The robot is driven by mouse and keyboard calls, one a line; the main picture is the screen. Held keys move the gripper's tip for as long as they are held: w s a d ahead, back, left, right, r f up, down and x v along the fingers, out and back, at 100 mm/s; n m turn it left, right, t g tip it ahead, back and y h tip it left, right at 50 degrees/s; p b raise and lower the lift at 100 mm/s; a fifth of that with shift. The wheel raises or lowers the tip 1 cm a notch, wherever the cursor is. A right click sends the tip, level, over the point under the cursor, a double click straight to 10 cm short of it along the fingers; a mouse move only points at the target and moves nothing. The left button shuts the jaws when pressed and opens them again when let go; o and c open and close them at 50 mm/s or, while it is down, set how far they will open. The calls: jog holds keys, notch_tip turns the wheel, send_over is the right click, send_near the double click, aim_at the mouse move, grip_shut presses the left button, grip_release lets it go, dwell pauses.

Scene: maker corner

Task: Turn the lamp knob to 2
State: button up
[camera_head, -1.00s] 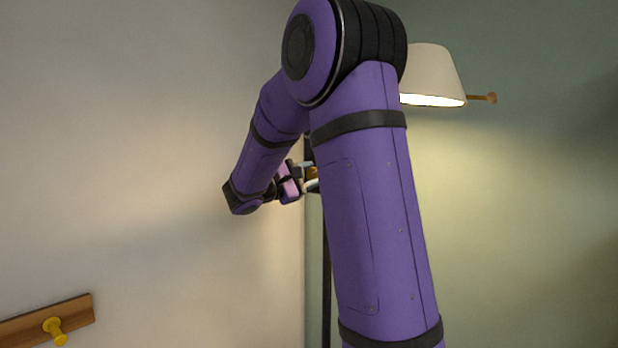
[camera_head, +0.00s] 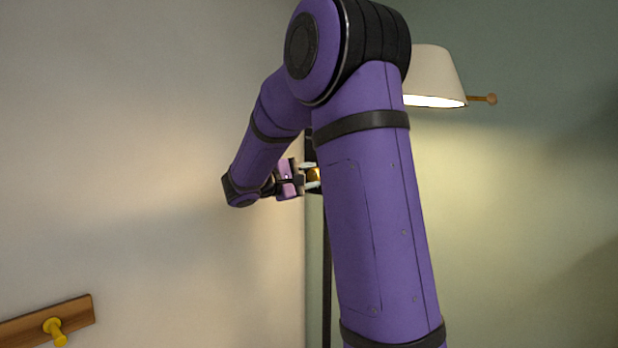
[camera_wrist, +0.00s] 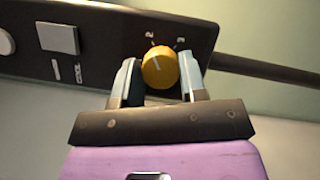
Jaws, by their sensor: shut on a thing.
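The round yellow lamp knob (camera_wrist: 160,67) sits on a dark panel (camera_wrist: 105,40) in the wrist view. Marks 2 and 3 show just above it, 2 to the upper left and 3 to the upper right. A pale pointer line shows on the knob's face; its exact setting is hard to read. My gripper (camera_wrist: 160,80) is shut on the knob, one pale finger on each side. In the head view my gripper (camera_head: 310,178) is at the knob (camera_head: 314,174), partly hidden behind my arm. The lampshade (camera_head: 433,76) is lit.
A grey square switch (camera_wrist: 58,38) and a white round part (camera_wrist: 6,42) are on the panel left of the knob. A dark rod (camera_wrist: 270,68) runs off to the right. A wooden rail with a yellow peg (camera_head: 54,330) is on the wall at lower left.

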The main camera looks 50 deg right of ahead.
jog(key=o, duration=0.9)
jog(key=shift+f, duration=0.1)
jog(key=v, duration=1.1)
